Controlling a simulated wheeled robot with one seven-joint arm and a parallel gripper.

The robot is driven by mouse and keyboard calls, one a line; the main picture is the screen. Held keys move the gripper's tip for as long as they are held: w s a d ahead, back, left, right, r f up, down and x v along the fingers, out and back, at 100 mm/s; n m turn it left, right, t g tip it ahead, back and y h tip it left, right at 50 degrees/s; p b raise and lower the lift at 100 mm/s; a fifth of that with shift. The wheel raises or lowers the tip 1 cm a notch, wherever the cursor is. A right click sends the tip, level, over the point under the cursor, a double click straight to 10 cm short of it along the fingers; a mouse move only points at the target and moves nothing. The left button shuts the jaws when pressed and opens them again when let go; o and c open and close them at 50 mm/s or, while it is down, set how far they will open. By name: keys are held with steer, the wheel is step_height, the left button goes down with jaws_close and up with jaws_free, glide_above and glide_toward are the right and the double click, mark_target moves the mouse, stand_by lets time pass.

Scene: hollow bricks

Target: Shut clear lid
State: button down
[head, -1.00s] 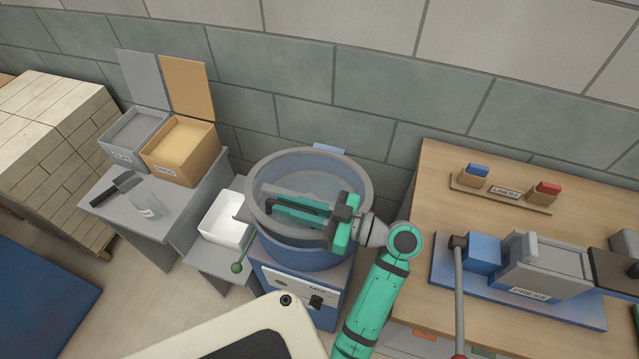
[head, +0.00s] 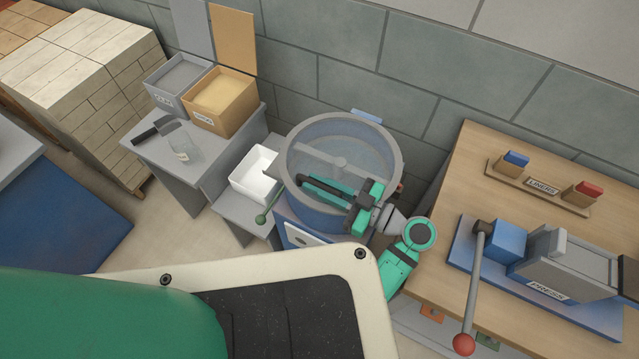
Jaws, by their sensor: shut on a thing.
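The clear lid (head: 352,142) is a see-through pane over the round blue mixer drum (head: 393,190). It looks down or nearly down on the grey rim; the exact gap is hard to see. The mixer's bar shows through it. A light-blue tab (head: 368,117) sits at the back of the rim. My green and black gripper (head: 308,186) reaches in from the right, low across the front half of the drum, its fingers pointing left. It is shut on the lid's front part; the grip itself is small and partly hidden.
The wooden bench with the press (head: 548,262) stands at right, the block wall behind. My own body covers the lower left.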

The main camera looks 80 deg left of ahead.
steer(key=shift+f, duration=0.3)
steer(key=c, duration=1.8)
jaws_free()
steer(key=shift+o, duration=0.2)
steer(key=shift+r, duration=0.1)
steer(key=shift+r, duration=0.15)
steer(key=shift+r, duration=0.25)
step_height(320, 180, up, 3)
steer(key=shift+f, duration=0.2)
steer(key=s+d+r, duration=0.5)
steer(key=d+r, duration=0.4)
steer(key=d, duration=0.4)
steer(key=shift+r, duration=0.3)
